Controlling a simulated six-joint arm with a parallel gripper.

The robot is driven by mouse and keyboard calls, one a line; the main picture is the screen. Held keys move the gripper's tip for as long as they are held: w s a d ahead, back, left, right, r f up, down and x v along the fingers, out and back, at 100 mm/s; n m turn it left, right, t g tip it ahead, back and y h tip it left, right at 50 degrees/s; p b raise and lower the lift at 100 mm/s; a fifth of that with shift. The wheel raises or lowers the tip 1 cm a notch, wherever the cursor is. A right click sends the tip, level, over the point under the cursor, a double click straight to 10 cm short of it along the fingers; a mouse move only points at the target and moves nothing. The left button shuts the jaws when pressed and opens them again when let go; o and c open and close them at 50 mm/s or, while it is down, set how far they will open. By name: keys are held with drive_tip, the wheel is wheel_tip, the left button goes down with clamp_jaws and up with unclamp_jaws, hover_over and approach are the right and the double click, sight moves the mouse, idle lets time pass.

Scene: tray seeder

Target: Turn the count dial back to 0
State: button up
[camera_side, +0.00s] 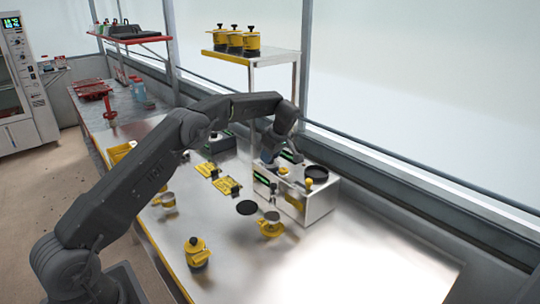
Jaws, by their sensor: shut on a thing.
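The seeder is a shiny metal box (318,205) standing on the steel bench, right of the middle in the side view. A black round opening (316,172) and a small yellow knob (309,184) are on its top. My gripper (268,164) reaches down from above to the box's back left top edge. It is shut on a small part there, which I take to be the count dial. The jaws mostly cover that part, and its marks and setting are too small to read.
A yellow-and-black canister (197,252), a yellow cup-like container (270,226) and a black disc (247,208) stand left of the box. Yellow trays (226,184) lie behind them. A shelf post rises behind my gripper. The bench's front right is clear.

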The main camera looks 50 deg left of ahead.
drive_tip(key=shift+n+g+h, duration=0.3)
drive_tip(key=shift+n+g, duration=0.1)
drive_tip(key=shift+n, duration=0.8)
drive_tip(key=o, duration=0.9)
drive_tip(key=shift+r, duration=0.5)
drive_tip(key=r, duration=0.3)
drive_tip(key=shift+s+a+r, duration=0.3)
drive_tip(key=s+a+r, duration=0.4)
drive_tip(key=s+a, duration=0.1)
drive_tip(key=s+a+r, duration=0.2)
drive_tip(key=s, duration=0.1)
drive_tip(key=shift+a+r, duration=0.2)
